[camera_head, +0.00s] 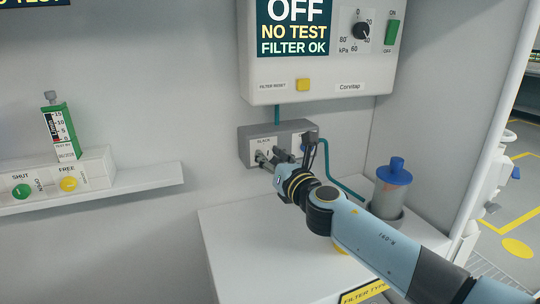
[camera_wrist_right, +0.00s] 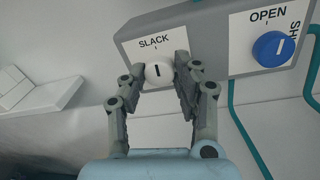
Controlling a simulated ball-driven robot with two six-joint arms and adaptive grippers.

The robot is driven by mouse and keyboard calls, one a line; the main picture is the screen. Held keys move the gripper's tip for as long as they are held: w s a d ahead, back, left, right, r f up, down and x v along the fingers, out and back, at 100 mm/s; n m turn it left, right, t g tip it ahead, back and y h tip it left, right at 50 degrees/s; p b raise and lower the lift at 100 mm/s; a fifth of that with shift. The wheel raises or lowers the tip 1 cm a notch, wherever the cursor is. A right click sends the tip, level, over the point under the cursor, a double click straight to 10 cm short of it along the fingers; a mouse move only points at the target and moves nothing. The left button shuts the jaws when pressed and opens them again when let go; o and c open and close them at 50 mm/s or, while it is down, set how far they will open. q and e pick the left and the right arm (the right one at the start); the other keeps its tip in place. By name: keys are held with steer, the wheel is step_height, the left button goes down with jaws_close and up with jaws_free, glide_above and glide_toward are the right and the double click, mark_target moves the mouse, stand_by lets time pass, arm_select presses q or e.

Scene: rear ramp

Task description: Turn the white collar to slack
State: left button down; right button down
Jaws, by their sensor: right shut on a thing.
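The white collar (camera_wrist_right: 159,73) is a round white knob with a black line on its face. It sits under the word SLACK on a white plate of the grey wall box (camera_wrist_right: 200,38). The line stands about upright in the right wrist view, close to in line with the small tick under SLACK. My right gripper (camera_wrist_right: 157,80) is shut on the collar, one finger on each side. In the head view my right gripper (camera_head: 266,158) reaches the box (camera_head: 248,132) and mostly hides the collar. My left gripper is not in view.
A blue knob (camera_wrist_right: 272,48) marked OPEN sits right of the collar, with teal tubing nearby. Above the box hangs a panel (camera_head: 375,75) reading OFF, NO TEST, FILTER OK. A blue-capped canister (camera_head: 391,185) stands at right. A shelf (camera_head: 120,190) is at left.

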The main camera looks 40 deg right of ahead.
steer(key=shift+s+f, duration=0.1)
steer(key=shift+f, duration=0.15)
steer(key=c, duration=1.3)
jaws_free()
steer(key=o, duration=0.3)
steer(key=shift+r, duration=0.15)
steer(key=shift+s+a, duration=0.3)
steer(key=shift+s, duration=1.65)
steer(key=shift+s+a, duration=0.3)
steer(key=shift+s, duration=1.7)
steer(key=shift+s+a, duration=0.3)
steer(key=shift+s, duration=1.65)
